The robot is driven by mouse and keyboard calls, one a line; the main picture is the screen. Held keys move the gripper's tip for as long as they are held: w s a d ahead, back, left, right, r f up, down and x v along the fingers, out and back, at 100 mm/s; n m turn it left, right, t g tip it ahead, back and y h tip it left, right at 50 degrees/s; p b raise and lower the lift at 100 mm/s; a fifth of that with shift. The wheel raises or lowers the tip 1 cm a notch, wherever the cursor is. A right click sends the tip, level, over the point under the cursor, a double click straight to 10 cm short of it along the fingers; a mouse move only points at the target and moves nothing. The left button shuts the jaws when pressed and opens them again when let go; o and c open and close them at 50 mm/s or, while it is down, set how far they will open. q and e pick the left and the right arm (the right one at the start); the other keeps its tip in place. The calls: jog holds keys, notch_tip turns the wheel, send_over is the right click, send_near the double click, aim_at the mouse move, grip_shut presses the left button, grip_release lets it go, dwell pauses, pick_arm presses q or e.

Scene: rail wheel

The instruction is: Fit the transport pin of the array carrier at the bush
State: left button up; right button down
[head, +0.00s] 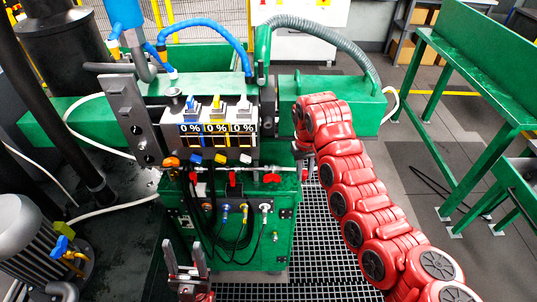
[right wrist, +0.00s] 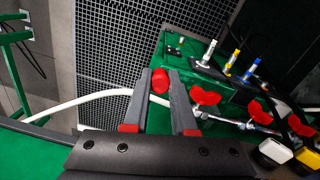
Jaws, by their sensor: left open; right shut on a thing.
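My right arm reaches over the green machine block (head: 240,225), and its gripper is mostly hidden in the head view. In the right wrist view my right gripper (right wrist: 162,82) has its two grey fingers on either side of a small red piece (right wrist: 160,80) at their tips. That piece looks like the red handles beside it; how it is attached is hidden. My left gripper (head: 187,258) is open and empty, fingers up, at the bottom of the head view. I cannot make out which parts are the transport pin, array carrier or bush.
Red handles (head: 232,178) line a pipe below three displays reading 0 % (head: 215,128). Coloured connectors with black cables (head: 243,212) sit on the block's front. A white hose (right wrist: 90,98) passes behind the right fingers. A motor (head: 22,235) stands left; dark grating (head: 315,240) lies right.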

jog(key=s+d+f+m+b, duration=0.1)
jog(key=s+d+f+m, duration=0.25)
jog(key=s+f, duration=0.75)
jog(key=w+a+r+m+t+y+p, duration=0.2)
jog(key=w+a+r+m+t+p, duration=0.4)
jog(key=w+t, duration=0.35)
jog(key=a+r+t+p, duration=0.3)
jog(key=a+r+t, duration=0.4)
jog(key=r, duration=0.7)
jog(key=shift+w+a, duration=0.4)
jog(key=shift+a, duration=0.25)
jog(key=shift+f+m, duration=0.1)
jog(key=shift+m, duration=0.15)
